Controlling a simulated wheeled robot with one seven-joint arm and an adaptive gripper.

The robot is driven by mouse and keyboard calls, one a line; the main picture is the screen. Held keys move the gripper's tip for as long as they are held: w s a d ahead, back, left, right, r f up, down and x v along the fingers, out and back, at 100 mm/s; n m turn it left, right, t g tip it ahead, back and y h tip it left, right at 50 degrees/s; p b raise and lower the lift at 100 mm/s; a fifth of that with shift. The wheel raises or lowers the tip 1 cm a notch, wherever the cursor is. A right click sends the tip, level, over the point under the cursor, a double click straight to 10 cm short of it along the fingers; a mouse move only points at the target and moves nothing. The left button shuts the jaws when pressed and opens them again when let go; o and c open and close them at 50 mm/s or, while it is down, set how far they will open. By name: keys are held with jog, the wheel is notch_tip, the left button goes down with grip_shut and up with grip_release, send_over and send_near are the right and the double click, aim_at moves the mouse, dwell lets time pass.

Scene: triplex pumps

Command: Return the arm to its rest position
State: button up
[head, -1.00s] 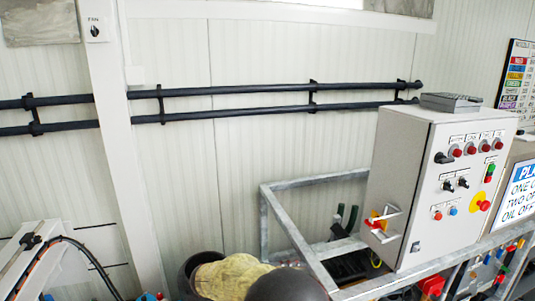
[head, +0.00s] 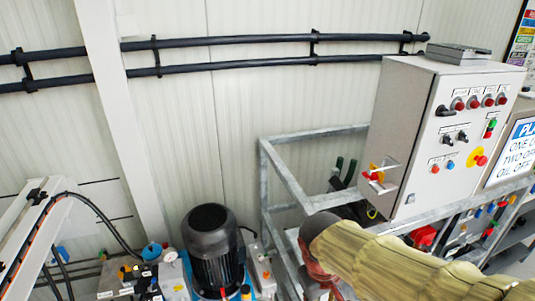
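My arm, in a khaki ribbed cover with a dark rounded end, reaches in from the lower right of the head view. It passes in front of the lower part of the metal frame and below the control cabinet. My gripper cannot be made out in this view, so its fingers and anything in them are hidden.
A grey control cabinet (head: 392,120) with buttons and a red-handled switch stands on a galvanized frame (head: 290,180). A black motor (head: 212,245) stands left of the frame. Two dark pipes (head: 230,40) run along the white wall. Clear wall lies above the motor.

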jog(key=s+d+r+m+t+y, duration=0.1)
jog(key=s+d+r+m+t, duration=0.3)
jog(key=r, duration=0.5)
jog(key=s+d, duration=0.2)
jog(key=s, duration=0.1)
jog(key=shift+s+y, duration=0.3)
jog(key=shift+s, duration=0.05)
